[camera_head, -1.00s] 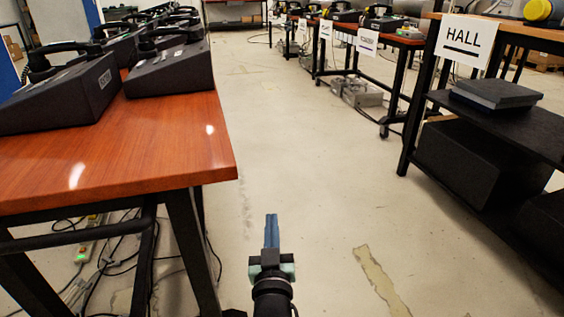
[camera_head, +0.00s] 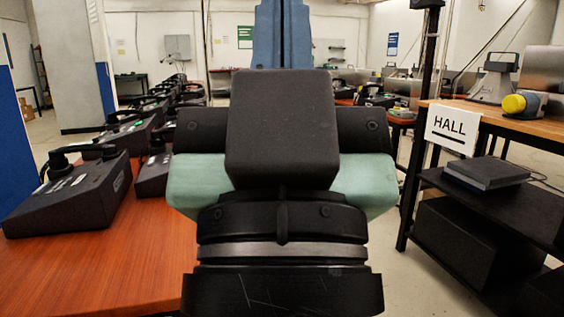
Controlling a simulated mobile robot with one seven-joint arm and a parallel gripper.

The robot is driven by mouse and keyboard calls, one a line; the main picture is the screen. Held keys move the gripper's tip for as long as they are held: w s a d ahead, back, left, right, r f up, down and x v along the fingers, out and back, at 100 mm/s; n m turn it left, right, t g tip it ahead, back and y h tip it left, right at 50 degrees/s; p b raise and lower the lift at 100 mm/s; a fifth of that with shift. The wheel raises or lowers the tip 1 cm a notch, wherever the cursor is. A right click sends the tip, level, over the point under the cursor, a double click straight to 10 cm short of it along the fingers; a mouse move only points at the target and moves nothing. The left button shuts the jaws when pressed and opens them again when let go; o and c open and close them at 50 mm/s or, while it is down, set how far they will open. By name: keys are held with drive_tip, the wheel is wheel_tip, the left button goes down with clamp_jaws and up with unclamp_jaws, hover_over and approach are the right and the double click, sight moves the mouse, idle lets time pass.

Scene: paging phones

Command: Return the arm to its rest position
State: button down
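My gripper (camera_head: 281,22) is raised close in front of the camera and fills the middle of the view. It points upward and away, with its blue fingers side by side and only a thin dark line between them. The tips run out of the top of the picture. Nothing shows held in the visible part of the fingers. The gripper's black and pale green body hides the middle of the room behind it.
At left, black desk phones (camera_head: 72,192) stand on a reddish wooden table (camera_head: 150,262). At right is a shelf table with a HALL sign (camera_head: 452,128), a yellow-ended device (camera_head: 520,104) and a black box (camera_head: 486,170). A strip of floor (camera_head: 400,285) shows between them.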

wheel_tip(320, 180, up, 35)
drive_tip(key=p, duration=3.3)
